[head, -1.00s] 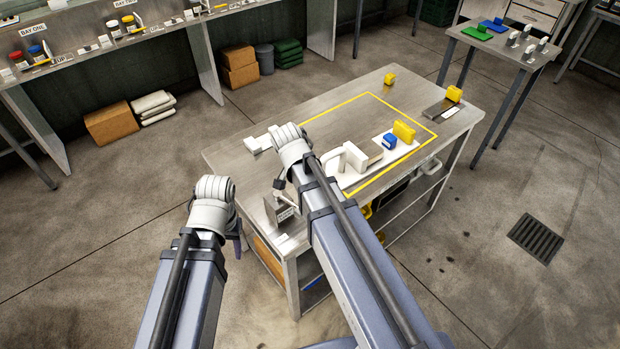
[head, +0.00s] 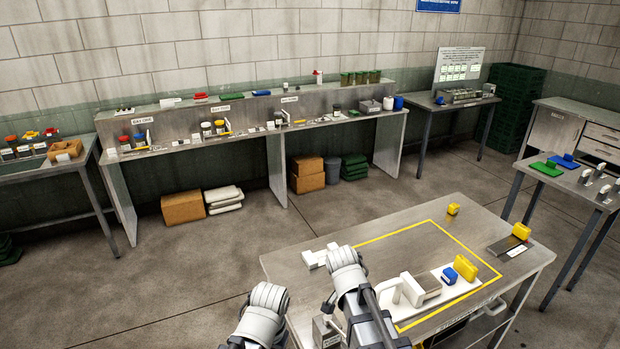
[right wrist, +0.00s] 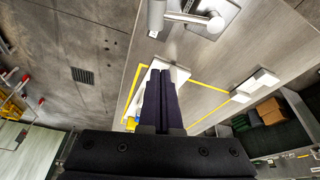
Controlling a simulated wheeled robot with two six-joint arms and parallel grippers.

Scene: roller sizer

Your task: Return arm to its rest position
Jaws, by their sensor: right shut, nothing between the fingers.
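My right gripper (right wrist: 166,76) is shut and empty in the right wrist view, its two dark fingers together above the steel workbench. In the head view my right wrist is over the near left part of the workbench (head: 400,243), and its fingers are hidden behind it. My left wrist shows at the bottom, left of the bench; the left fingers are out of view. On the bench a white tray (head: 431,309) carries a white handled piece (head: 412,290), a blue block (head: 449,276) and a yellow block (head: 464,268).
A yellow outline (head: 398,232) marks the bench top. White blocks (head: 318,257) lie beside my right wrist. Shelving (head: 277,170) lines the back wall, with open floor in front.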

